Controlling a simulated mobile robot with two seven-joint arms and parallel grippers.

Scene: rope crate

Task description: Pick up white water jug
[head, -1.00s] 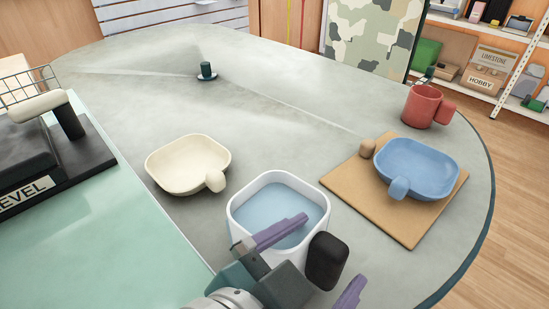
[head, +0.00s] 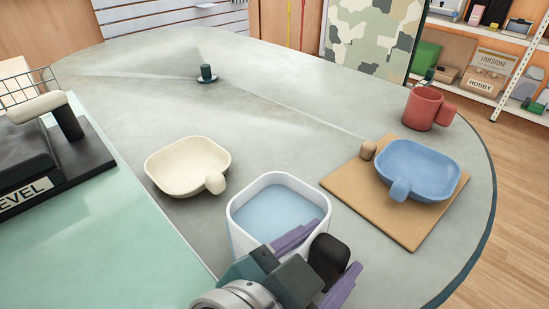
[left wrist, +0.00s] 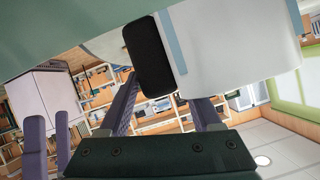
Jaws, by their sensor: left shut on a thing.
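The white water jug (head: 236,231) stands at the front of the grey table in the head view, with pale blue water inside and a black handle (head: 328,258) on its right side. My left gripper (head: 318,268) is shut on the black handle, with one purple finger on each side of it. In the left wrist view the black handle (left wrist: 149,57) and the white jug wall (left wrist: 235,45) show close by, with the purple fingers at the handle. My right gripper is not in view.
A cream pan (head: 186,165) sits left of the jug. A blue pan (head: 415,168) lies on a brown board (head: 350,192) to the right, with a red mug (head: 424,107) behind it. A small dark green cup (head: 206,72) stands far back. The middle of the grey table is clear.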

